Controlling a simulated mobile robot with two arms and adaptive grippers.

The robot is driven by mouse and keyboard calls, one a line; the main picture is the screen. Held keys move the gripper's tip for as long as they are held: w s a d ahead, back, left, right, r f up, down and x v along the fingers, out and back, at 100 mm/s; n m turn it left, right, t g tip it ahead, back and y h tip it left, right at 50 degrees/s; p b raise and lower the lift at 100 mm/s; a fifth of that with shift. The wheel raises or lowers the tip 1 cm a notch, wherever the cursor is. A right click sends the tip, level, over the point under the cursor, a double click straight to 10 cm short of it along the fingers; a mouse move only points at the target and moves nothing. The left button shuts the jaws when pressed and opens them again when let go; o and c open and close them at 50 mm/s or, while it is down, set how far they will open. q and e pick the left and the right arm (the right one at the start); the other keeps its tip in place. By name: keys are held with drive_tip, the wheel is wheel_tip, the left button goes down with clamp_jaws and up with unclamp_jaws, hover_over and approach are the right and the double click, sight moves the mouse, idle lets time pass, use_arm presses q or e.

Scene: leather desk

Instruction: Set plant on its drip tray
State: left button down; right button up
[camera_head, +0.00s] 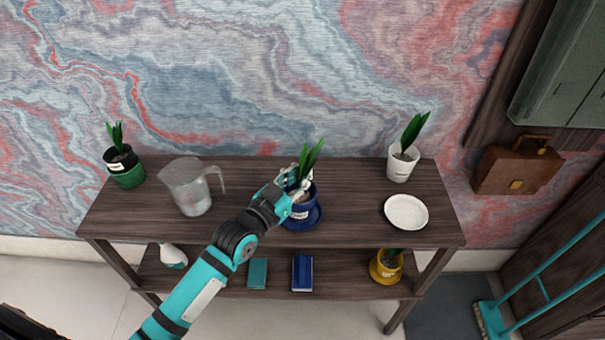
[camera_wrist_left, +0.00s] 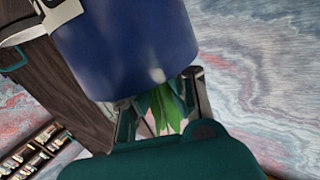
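A plant with green leaves in a dark blue pot (camera_head: 299,212) is at the middle of the shelf top, with a white label on its front. A blue drip tray (camera_head: 314,218) shows under and around it; I cannot tell if the pot touches the tray. My left gripper (camera_head: 297,184) is at the pot's upper part, beside the leaves. In the left wrist view the blue pot (camera_wrist_left: 125,45) fills the top, with leaves (camera_wrist_left: 165,108) between the fingers (camera_wrist_left: 163,110). The pot hides the fingertips, so their grip is unclear. My right gripper is not in view.
A clear jug (camera_head: 190,187) and a green potted plant (camera_head: 124,170) stand at left. A white potted plant (camera_head: 402,163) and an empty white saucer (camera_head: 406,212) are at right. The lower shelf holds a yellow pot (camera_head: 386,267) and two books (camera_head: 302,273).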

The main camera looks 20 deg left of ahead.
use_arm(q)
drive_tip(key=c, duration=2)
unclamp_jaws()
drive_tip(key=shift+f, duration=0.1)
drive_tip(key=o, duration=0.5)
drive_tip(key=shift+r, duration=0.25)
drive_tip(key=shift+b+v, duration=0.6)
drive_tip(key=shift+v, duration=5.4)
drive_tip(key=shift+f, duration=0.1)
